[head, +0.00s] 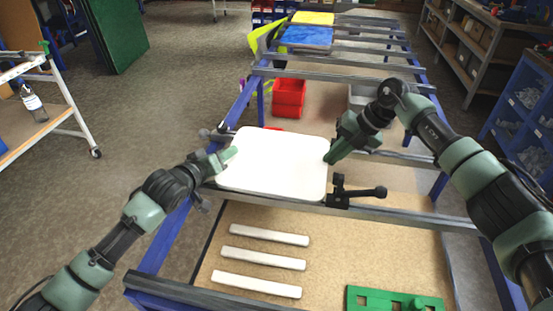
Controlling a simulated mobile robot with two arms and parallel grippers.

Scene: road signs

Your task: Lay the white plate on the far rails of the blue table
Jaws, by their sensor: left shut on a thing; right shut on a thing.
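The white plate (275,163) is a rounded rectangle, roughly level, above the near rails of the blue table (150,290). My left gripper (231,154) is shut on its left edge. My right gripper (329,157) is shut on its right edge. A grey rail passes just below the plate's near edge; I cannot tell whether the plate touches it. The far rails (335,75) cross the table farther back. A blue plate (306,36) and a yellow plate (313,18) lie on rails at the far end.
A black clamp (355,192) sits on the rail at the plate's near right corner. Several white bars (262,259) and a green part (395,300) lie on the lower board. A red bin (289,97) stands beyond the plate. A white cart (75,105) stands left, shelves (480,45) right.

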